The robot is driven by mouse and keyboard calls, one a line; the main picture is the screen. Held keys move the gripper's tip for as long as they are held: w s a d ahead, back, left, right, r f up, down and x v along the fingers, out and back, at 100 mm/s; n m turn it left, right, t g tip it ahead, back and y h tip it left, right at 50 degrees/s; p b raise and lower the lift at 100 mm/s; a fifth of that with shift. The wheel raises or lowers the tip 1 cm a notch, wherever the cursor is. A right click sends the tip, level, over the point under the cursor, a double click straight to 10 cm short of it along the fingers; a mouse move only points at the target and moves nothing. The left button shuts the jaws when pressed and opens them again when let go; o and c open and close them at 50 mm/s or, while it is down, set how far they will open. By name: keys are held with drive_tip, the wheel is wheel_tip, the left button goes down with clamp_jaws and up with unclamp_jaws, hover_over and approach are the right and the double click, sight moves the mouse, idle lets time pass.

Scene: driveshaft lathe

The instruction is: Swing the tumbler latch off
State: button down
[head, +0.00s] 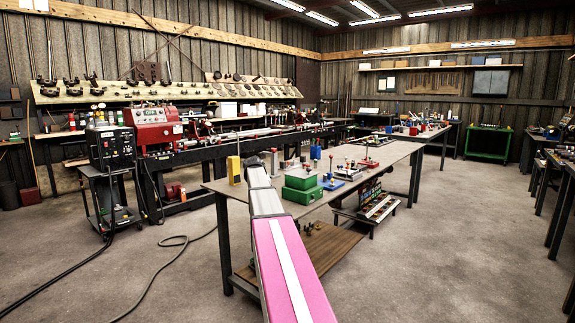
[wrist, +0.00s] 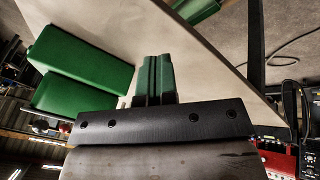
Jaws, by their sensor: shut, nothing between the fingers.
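My gripper (wrist: 154,62) shows in the wrist view as two dark greenish fingers side by side, shut with nothing between them. A green block (wrist: 85,50) lies beside the fingers, with a second green part (wrist: 68,95) next to it, both apart from them. In the head view my pink and grey arm reaches over the near end of the long table (head: 222,189), and its tip is too small to read. A green box (head: 302,190) with a lighter green top part stands just right of the arm. I cannot make out the tumbler latch in either view.
A blue fixture (head: 333,184) and several small coloured parts stand farther right on the table. A red lathe (head: 158,130) and a black cabinet on a cart (head: 110,147) stand at left. Open floor (head: 450,240) lies right.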

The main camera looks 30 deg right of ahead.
drive_tip(key=w+d+r+m+h, duration=0.1)
drive_tip(key=w+d+r, duration=0.2)
drive_tip(key=d+r, duration=0.4)
drive_tip(key=w+d+r+m+h, duration=0.1)
drive_tip(key=w+d+r, duration=0.2)
drive_tip(key=d+r, duration=0.4)
wheel_tip(320, 180, up, 7)
drive_tip(key=shift+d+f, duration=0.1)
drive_tip(key=shift+d, duration=0.2)
drive_tip(key=x, duration=0.9)
drive_tip(key=shift+w+d+f, duration=0.15)
drive_tip(key=shift+d+f, duration=0.1)
drive_tip(key=shift+f, duration=0.05)
drive_tip(key=d, duration=0.1)
drive_tip(key=s+d+f, duration=0.1)
drive_tip(key=shift+d, duration=0.4)
drive_tip(key=shift+s+d, duration=0.25)
drive_tip(key=shift+d, duration=0.2)
